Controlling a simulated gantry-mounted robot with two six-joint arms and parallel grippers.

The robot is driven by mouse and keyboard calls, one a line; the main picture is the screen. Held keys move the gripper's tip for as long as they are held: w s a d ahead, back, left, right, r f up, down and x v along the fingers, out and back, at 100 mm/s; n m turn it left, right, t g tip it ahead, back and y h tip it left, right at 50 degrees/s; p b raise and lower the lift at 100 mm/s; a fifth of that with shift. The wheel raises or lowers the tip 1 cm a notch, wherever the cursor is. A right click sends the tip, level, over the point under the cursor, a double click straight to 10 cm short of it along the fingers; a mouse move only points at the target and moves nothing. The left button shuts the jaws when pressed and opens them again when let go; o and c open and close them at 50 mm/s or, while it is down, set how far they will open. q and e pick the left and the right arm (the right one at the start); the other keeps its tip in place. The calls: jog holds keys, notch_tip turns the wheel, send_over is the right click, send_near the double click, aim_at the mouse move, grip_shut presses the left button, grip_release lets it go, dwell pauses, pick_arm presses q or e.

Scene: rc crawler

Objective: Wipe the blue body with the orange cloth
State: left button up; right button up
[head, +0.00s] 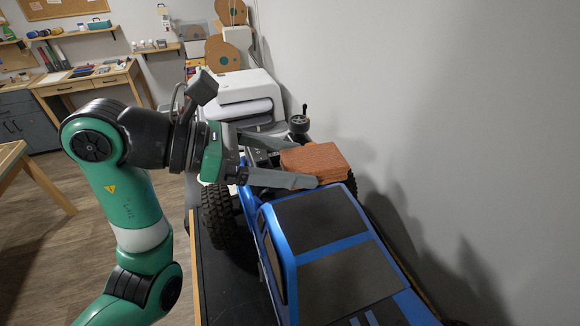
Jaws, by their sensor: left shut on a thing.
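The blue body (342,240) of the crawler fills the lower middle of the head view, with dark window panels and a black tire (217,214) at its left. The orange cloth (314,162) is a folded, thick block just beyond the cab roof, over the far end of the vehicle. My left gripper (300,172) comes in from the left and is shut on the cloth at its left side. I cannot tell whether the cloth touches the blue body. The part of the vehicle beneath the cloth and fingers is hidden. My right gripper is not in view.
The vehicle stands on a dark-topped bench (232,290) beside a grey wall (450,110) on the right. A white machine (245,95) stands behind it. A wooden desk (95,80) with tools is far left, and open floor lies between.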

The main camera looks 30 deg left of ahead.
pick_arm(q)
jog(key=shift+r, duration=1.5)
